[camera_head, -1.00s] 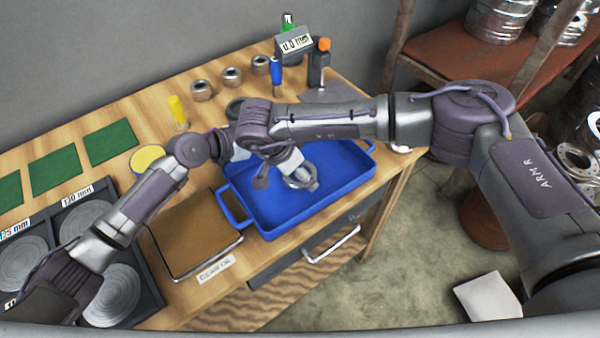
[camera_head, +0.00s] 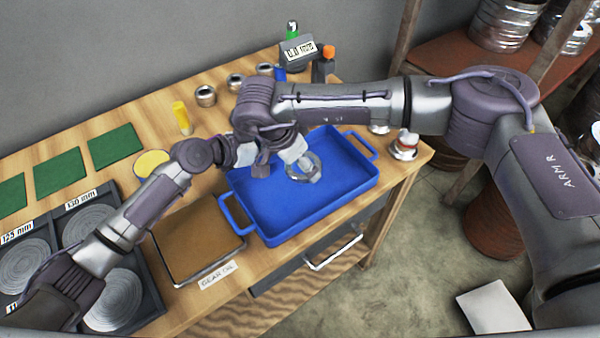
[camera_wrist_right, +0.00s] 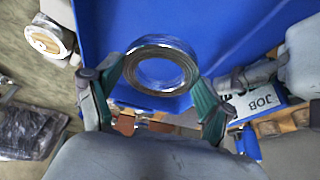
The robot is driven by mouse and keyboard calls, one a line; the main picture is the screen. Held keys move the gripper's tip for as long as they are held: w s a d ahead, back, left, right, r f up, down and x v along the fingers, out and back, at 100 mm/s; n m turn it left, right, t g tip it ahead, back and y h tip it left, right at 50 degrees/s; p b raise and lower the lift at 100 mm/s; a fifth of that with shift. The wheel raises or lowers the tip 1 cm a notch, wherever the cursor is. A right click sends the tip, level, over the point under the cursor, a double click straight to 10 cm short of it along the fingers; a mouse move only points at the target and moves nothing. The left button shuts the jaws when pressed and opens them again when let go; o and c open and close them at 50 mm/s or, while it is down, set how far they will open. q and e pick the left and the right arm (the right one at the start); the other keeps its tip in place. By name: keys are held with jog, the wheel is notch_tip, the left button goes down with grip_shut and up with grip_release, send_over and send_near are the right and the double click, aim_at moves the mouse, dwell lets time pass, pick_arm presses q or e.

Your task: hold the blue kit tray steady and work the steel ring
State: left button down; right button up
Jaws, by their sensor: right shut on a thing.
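The blue kit tray (camera_head: 330,205) lies on the wooden bench in the head view; its blue floor and wall also fill the top of the right wrist view (camera_wrist_right: 225,25). My right gripper (camera_head: 303,166) is shut on the steel ring (camera_head: 318,162) over the tray. In the right wrist view, the ring (camera_wrist_right: 160,86) sits between the green-padded fingers of this gripper (camera_wrist_right: 160,90). My left gripper (camera_head: 255,160) is at the tray's back-left rim, partly hidden by the right wrist. Its jaws cannot be made out.
A brown gear-oil pan (camera_head: 195,240) lies left of the tray. A dark rack of discs (camera_head: 85,255) is further left. A small tin (camera_head: 404,147) stands at the bench's right edge. A yellow cylinder (camera_head: 181,117) and green mats (camera_head: 117,145) are behind.

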jog(key=shift+r, duration=2.35)
pick_arm(q)
jog(key=c, duration=1.2)
grip_release()
